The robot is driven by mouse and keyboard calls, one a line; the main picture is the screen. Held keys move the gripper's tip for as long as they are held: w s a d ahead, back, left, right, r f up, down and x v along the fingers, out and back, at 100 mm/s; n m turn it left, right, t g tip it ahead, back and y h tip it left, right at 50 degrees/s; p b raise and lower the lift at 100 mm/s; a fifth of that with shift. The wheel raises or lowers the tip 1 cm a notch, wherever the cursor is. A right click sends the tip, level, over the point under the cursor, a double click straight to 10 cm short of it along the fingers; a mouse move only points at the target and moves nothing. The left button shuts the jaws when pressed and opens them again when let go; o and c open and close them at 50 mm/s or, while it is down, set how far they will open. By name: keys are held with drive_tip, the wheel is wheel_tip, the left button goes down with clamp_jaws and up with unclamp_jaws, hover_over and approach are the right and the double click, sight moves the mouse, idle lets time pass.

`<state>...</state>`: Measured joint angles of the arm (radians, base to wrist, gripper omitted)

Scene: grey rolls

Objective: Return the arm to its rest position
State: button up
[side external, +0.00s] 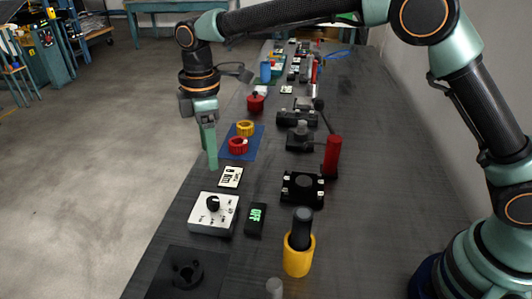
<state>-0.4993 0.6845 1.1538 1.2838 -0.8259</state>
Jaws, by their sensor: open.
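My gripper (209,148) points straight down at the left edge of the long dark workbench (362,221). Its green fingers are beside the blue mat (241,151), at its left, and look empty; the gap between them is hard to see from this side. My arm reaches across from the right, raised above the bench. A red ring-shaped part (237,145) and a yellow ring-shaped part (245,128) rest on the blue mat, just right of the fingers.
Below the gripper are a white box with a black knob (213,213), a small green-lit display (255,220) and a black plate (185,274). A yellow cup with a dark cylinder (298,262), a black block (302,188) and a red cylinder (332,157) stand further right.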

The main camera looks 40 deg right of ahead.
drive_tip(key=s+d+r+m+t, duration=0.2)
drive_tip(key=s+d+r+m, duration=0.3)
drive_tip(key=d, duration=0.5)
drive_tip(key=s+d+r+m+t, duration=0.2)
drive_tip(key=s+d+r+m, duration=0.35)
drive_tip(key=d, duration=0.45)
drive_tip(key=s+d+f+m+t, duration=0.1)
drive_tip(key=s+d+f+m, duration=0.2)
drive_tip(key=s, duration=0.4)
drive_tip(key=shift+d+f+m, duration=0.15)
drive_tip(key=shift+d+m, duration=0.7)
drive_tip(key=shift+d, duration=0.2)
